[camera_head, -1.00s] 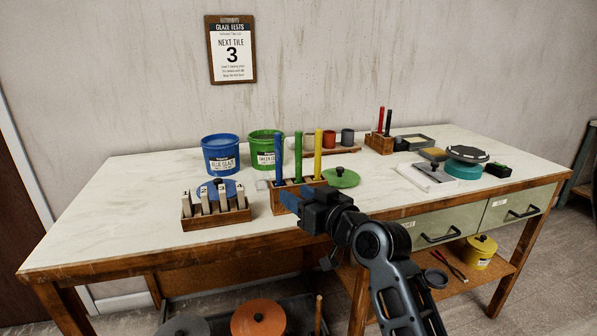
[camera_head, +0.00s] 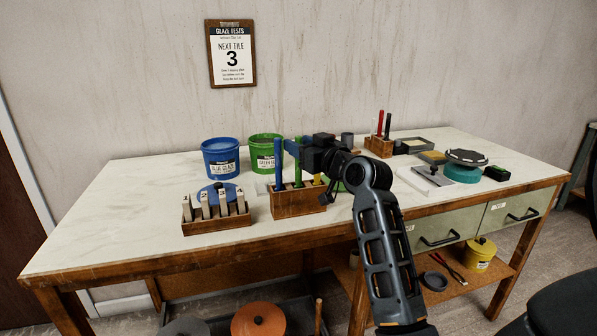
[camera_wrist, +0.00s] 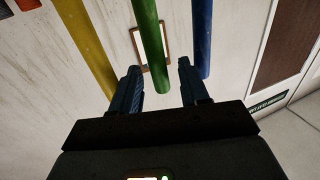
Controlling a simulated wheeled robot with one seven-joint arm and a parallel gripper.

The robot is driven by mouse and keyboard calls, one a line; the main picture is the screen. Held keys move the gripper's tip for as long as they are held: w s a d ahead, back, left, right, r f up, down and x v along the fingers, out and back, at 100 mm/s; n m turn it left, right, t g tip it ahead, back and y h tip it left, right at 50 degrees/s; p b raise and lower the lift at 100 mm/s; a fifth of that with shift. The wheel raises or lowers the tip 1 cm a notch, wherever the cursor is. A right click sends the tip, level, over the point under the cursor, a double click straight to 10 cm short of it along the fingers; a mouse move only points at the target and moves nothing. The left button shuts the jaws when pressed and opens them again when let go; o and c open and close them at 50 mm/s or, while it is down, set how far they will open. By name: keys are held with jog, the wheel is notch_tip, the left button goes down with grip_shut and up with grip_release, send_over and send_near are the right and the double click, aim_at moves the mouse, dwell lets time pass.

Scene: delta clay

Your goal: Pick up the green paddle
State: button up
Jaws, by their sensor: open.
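The green paddle (camera_head: 298,174) stands upright in a wooden rack (camera_head: 297,204) on the table, between a blue paddle (camera_head: 278,162) and a yellow paddle (camera_head: 318,179). My gripper (camera_head: 291,147) is open at the height of the paddle tops and covers much of the yellow one in the head view. The yellow paddle (camera_wrist: 88,45) lies left of the fingers there, and the blue paddle (camera_wrist: 202,38) is close by the right finger. I cannot tell whether anything touches.
A blue bucket (camera_head: 220,159) and a green bucket (camera_head: 264,153) stand behind the rack. A wooden holder (camera_head: 216,222) with several numbered tiles is at its left. A blue lid (camera_head: 219,187) lies behind the tiles. The table's left side is clear.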

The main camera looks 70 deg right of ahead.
jog(key=shift+w+d, duration=0.35)
jog(key=shift+w, duration=0.2)
jog(key=shift+c, duration=0.4)
grip_shut()
